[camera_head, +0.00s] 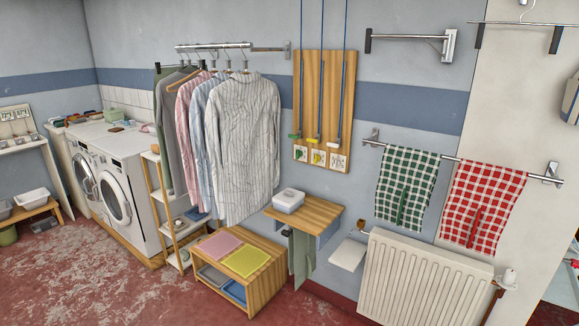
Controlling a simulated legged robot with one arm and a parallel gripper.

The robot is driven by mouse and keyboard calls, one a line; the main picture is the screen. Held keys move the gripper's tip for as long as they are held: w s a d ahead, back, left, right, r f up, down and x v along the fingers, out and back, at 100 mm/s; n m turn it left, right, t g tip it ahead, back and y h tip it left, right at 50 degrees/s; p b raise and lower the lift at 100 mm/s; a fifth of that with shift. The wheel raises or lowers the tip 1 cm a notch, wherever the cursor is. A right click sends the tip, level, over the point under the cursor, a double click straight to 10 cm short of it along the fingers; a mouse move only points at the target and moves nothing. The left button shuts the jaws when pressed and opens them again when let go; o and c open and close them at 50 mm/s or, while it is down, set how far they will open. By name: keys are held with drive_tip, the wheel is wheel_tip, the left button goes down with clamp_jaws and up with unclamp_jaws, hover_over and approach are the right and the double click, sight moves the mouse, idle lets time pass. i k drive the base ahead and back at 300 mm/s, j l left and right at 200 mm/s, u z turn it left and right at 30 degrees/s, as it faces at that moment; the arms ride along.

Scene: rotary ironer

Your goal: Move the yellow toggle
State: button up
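A wooden board (325,85) is mounted on the wall, right of the hanging shirts. Three blue cords run down in front of it, each ending in a small toggle. The yellow toggle (315,139) is the middle one, low on the board. A green toggle (294,136) is to its left and a white toggle (336,143) to its right. A small picture card (318,157) sits below the yellow toggle. My gripper is not in view.
A wooden shelf (322,210) with a white box (288,200) juts out below the board. A low wooden bench (262,283), a white radiator (420,285) and checked towels (407,185) are nearby. Hanging shirts (243,140) are on the left. Red floor at lower left is open.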

sight(315, 139)
drive_tip(key=i+u, duration=0.1)
drive_tip(key=i, duration=0.6)
drive_tip(key=i+l+u, duration=0.1)
drive_tip(key=i, duration=0.6)
drive_tip(key=i+l+u, duration=0.1)
drive_tip(key=i+l, duration=0.15)
drive_tip(key=i, duration=0.45)
drive_tip(key=i+u, duration=0.2)
